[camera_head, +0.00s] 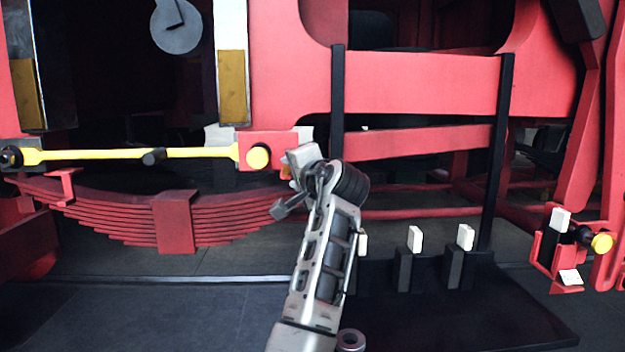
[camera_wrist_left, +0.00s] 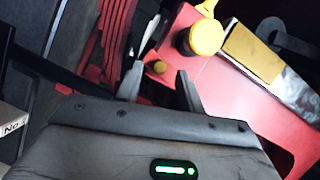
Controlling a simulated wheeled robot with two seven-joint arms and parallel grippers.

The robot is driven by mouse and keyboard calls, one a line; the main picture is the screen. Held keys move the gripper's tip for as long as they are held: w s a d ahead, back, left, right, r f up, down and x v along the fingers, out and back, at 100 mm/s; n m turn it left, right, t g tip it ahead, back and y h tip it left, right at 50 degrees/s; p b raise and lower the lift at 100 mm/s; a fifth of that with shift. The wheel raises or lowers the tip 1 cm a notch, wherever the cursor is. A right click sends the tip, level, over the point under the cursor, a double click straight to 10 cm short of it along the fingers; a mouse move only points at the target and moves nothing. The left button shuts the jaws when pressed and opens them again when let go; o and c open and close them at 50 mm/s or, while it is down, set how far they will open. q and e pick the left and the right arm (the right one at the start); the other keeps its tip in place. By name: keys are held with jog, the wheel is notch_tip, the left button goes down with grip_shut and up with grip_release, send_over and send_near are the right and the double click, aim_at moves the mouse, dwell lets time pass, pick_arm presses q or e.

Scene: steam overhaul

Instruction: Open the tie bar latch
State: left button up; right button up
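The yellow tie bar (camera_head: 120,154) runs level across the left of the head view, ending at a yellow round cap (camera_head: 258,157) on a red block. My left gripper (camera_head: 286,183) is just right of and below that cap, partly hidden by its own wrist. In the left wrist view, its two dark fingers (camera_wrist_left: 158,88) are apart with nothing between them. The larger yellow cap (camera_wrist_left: 206,37) on a black collar is further up. I cannot make out which part is the latch. My right gripper is out of view.
A red leaf spring (camera_head: 175,222) hangs below the bar. A black stand with white-topped posts (camera_head: 415,240) is right of my arm. A red bracket with a yellow knob (camera_head: 601,243) is at far right. Dark floor (camera_head: 150,315) is clear at lower left.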

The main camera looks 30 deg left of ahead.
pick_arm(q)
jog(key=b+v, duration=0.2)
jog(key=v, duration=1.2)
jog(key=shift+d, duration=0.15)
jog(key=shift+f, duration=0.1)
